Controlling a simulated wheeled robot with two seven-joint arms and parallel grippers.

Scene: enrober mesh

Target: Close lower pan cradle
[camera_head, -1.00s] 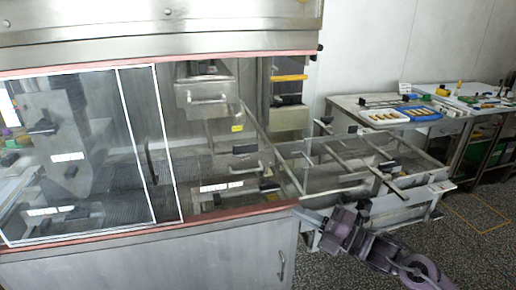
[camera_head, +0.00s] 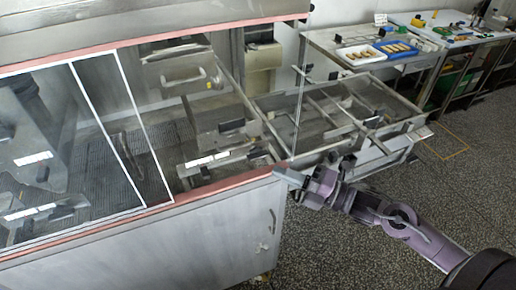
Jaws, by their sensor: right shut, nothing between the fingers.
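A metal open frame (camera_head: 345,118) with crossbars sticks out from the right end of the enrober, with a pan-like metal part (camera_head: 385,152) low at its front right. I cannot tell for certain which part is the lower pan cradle. Inside the enrober, a metal box with a bar handle (camera_head: 184,78) sits above lower metal parts with dark blocks (camera_head: 232,126). My right gripper (camera_head: 280,172) is shut and empty at the enrober's front right corner, pointing left. It overlaps the corner in the picture; I cannot tell whether it touches. My left gripper is not in view.
Clear sliding panels (camera_head: 95,130) with white edges cover the enrober's left front. A cabinet door with a handle (camera_head: 272,222) is below. Tables with a blue tray (camera_head: 397,48) and a white tray (camera_head: 358,55) stand at the back right. The speckled floor (camera_head: 450,195) at right is clear.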

